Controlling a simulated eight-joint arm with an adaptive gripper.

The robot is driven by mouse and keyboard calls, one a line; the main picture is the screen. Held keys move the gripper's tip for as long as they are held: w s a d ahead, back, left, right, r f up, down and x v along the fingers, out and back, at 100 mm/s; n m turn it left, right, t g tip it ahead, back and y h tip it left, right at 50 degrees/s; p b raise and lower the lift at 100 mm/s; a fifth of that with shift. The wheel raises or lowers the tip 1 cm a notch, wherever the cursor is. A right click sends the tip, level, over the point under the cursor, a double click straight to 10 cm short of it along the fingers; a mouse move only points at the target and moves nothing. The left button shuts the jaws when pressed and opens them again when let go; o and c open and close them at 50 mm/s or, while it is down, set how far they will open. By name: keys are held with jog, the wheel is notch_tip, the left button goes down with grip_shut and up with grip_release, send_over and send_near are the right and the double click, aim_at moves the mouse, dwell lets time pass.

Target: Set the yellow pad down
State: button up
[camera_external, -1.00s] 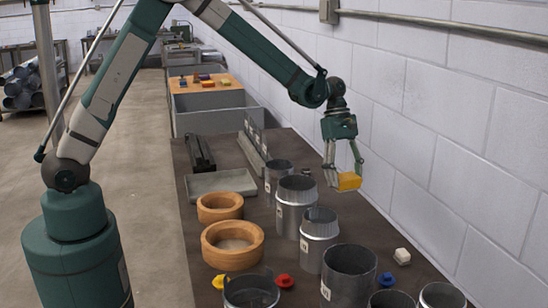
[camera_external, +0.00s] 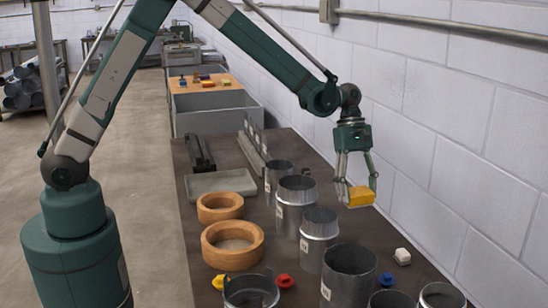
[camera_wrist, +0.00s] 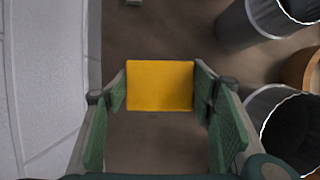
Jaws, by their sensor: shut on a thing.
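The yellow pad (camera_external: 359,197) is a small block held between the fingers of my gripper (camera_external: 356,188). In the external view the pad hangs above the right side of the dark table, near the white block wall. In the wrist view the yellow pad (camera_wrist: 160,86) sits between the green finger pads of my gripper (camera_wrist: 160,92), with dark tabletop beyond it. The gripper is shut on the pad. The exact height of the pad above the table is hard to tell.
Several metal duct cylinders stand left of and in front of the pad, one of them here (camera_external: 319,234). Two wooden rings (camera_external: 232,258) and a grey tray (camera_external: 220,183) are on the left. The table strip below the pad looks clear.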

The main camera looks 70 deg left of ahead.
jog(key=shift+f, duration=3.05)
jog(key=shift+f, duration=1.9)
jog(key=shift+f+b, duration=0.15)
jog(key=shift+b, duration=0.15)
jog(key=o, duration=0.9)
jog(key=shift+o, duration=0.2)
jog(key=v, duration=1.2)
jog(key=shift+p, duration=0.35)
